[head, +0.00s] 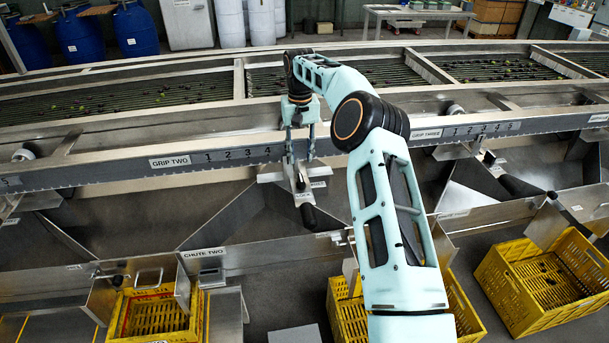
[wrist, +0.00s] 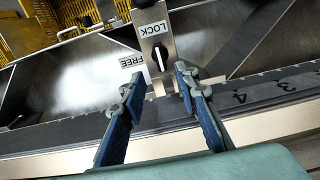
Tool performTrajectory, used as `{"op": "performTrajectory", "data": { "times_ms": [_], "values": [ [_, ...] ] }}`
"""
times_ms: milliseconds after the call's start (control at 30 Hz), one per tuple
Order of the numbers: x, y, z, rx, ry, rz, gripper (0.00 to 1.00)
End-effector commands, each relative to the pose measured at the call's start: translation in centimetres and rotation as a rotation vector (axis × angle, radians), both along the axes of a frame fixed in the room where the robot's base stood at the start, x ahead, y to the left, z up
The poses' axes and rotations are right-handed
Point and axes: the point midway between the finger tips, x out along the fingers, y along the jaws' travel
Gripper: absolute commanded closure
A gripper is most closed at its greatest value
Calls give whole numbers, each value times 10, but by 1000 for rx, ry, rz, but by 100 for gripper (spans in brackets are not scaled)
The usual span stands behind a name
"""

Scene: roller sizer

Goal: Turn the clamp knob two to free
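In the wrist view, the clamp knob (wrist: 163,58) is small and dark with a white pointer line. It sits on a pale metal plate (wrist: 186,25) with a LOCK label (wrist: 152,30) and a FREE label (wrist: 132,62). The pointer line runs roughly toward LOCK, not toward FREE. My gripper (wrist: 157,76) is open, its two blue fingers apart on either side of the view of the knob, with nothing between them. In the head view, my gripper (head: 300,143) is above the clamp bracket (head: 298,180), beside the GRIP TWO scale (head: 225,155). The knob is not clear there.
A black handle (head: 310,216) sticks out below the bracket. The long metal rail (head: 100,172) runs across behind it. Metal chute walls (head: 215,210) and yellow crates (head: 545,280) stand below. Another clamp with a black handle (head: 515,186) is to the right.

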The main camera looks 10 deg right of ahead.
Motion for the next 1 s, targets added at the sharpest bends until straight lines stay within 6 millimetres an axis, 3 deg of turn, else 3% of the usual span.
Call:
{"op": "performTrajectory", "data": {
  "times_ms": [200,433,867,1000],
  "values": [
    [-1,0,-44,1,4,-1,71],
    [-1,0,-77,0,2,-2,71],
    [0,0,-87,0,0,-2,71],
    [0,0,-87,0,0,-2,86]
  ]
}}
